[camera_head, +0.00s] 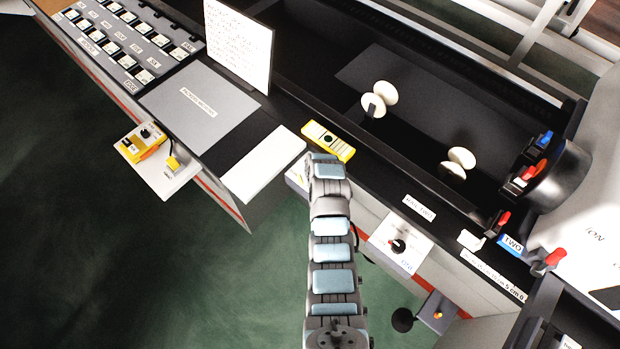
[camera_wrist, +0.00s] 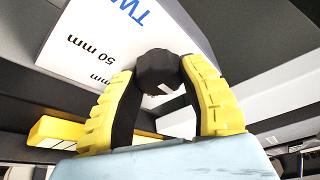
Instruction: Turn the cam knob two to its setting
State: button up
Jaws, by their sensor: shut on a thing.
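Cam knob two (camera_wrist: 158,66) is a dark, faceted knob in the wrist view. It stands on a white plate (camera_wrist: 75,45) printed with "50 mm" and blue letters that begin "TW". My gripper (camera_wrist: 160,78) has its two yellow ribbed fingers shut on the knob, one on each side.
A yellow block (camera_head: 328,141) lies on the rack edge just beyond my arm's end. Another black knob (camera_head: 398,246) sits on a white plate to the right. A yellow device (camera_head: 142,142) rests on a small shelf at left. Cream discs (camera_head: 379,99) stand on the dark bed.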

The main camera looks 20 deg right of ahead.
jog(key=shift+n+b, duration=0.35)
jog(key=shift+n, duration=0.15)
jog(key=o, duration=1.2)
jog(key=shift+r, duration=0.1)
jog(key=shift+v, duration=5.9)
jog(key=shift+s+d, duration=0.1)
jog(key=shift+d, duration=0.05)
